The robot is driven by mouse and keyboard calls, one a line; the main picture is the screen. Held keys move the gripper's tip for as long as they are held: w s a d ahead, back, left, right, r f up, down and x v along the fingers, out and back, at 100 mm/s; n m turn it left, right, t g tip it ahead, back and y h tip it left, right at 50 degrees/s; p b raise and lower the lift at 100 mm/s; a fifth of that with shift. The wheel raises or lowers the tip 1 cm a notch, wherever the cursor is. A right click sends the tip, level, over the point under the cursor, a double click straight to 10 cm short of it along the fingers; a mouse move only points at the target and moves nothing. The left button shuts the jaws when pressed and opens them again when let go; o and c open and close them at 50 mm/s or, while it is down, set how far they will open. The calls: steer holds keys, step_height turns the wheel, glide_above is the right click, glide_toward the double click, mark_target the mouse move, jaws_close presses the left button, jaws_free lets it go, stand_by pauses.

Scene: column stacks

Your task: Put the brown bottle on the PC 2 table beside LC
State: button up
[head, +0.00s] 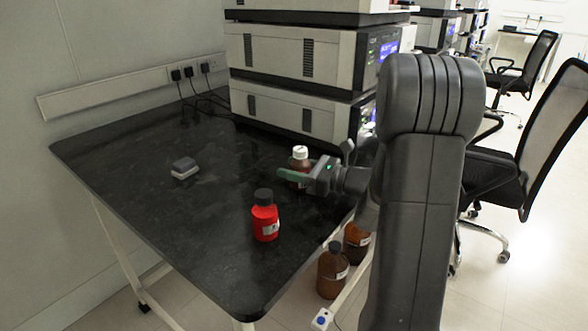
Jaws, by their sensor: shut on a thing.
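A brown bottle (300,164) with a white cap is upright over the right part of the black table (150,200), in front of the stacked instruments. My gripper (297,176) reaches in from the right and is shut on this bottle, with a green finger across its front. The finger and gripper hide part of the bottle's body. I cannot tell whether its base touches the tabletop. The stacked LC instruments (290,55) stand at the back right of the table. No PC label is readable.
A red bottle (265,221) with a black cap stands near the table's front right. A small grey device (184,168) lies on the left. Two brown bottles (332,273) are lower down, past the right edge. Cables run to wall sockets. The front left tabletop is clear.

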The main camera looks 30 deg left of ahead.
steer(key=shift+f+b, duration=0.2)
steer(key=shift+b, duration=0.1)
steer(key=o, duration=1.1)
steer(key=shift+r, duration=0.2)
steer(key=shift+r+p, duration=0.15)
steer(key=shift+p, duration=0.4)
steer(key=d, duration=0.4)
steer(key=w+d, duration=0.1)
steer(key=d, duration=0.7)
steer(key=shift+w, duration=0.3)
